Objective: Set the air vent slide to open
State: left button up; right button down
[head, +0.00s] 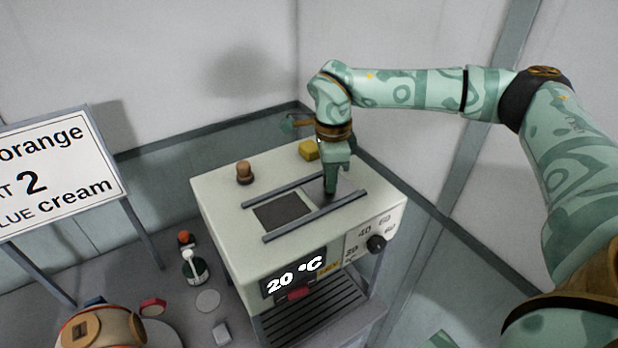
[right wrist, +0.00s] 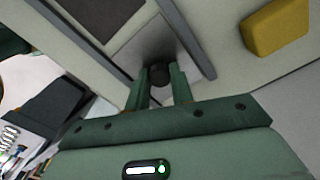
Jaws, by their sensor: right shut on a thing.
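The press (head: 225,215) is a cream box with two grey rails along its top. Between the rails is a dark rectangular opening (head: 283,210); its dark area also shows at the top of the right wrist view (right wrist: 105,12). The vent slide's pale plate (right wrist: 148,42) lies between the rails, to the right of the opening in the head view. My right gripper (head: 330,193) is at the right end of the rails, pointing down. In the right wrist view its fingers (right wrist: 160,82) are shut on the slide's dark round knob (right wrist: 159,72). My left gripper is not in view.
A yellow block (head: 309,150) stands behind my right gripper and a brown knob (head: 244,172) at the top's left. The front has a "20 °C" display (head: 293,277) and a black dial (head: 376,243). A sign (head: 60,170) stands left; a bottle (head: 195,268) stands beside the press.

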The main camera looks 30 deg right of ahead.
jog(key=shift+w+d+r, duration=0.1)
jog(key=shift+d+r, duration=0.05)
jog(key=shift+d, duration=0.05)
jog(key=c, duration=1.2)
grip_release()
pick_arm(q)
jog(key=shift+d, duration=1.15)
pick_arm(e)
jog(key=shift+d, duration=0.15)
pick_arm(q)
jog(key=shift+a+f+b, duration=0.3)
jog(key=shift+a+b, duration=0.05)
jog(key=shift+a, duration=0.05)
pick_arm(e)
notch_tip(320, 180, up, 16)
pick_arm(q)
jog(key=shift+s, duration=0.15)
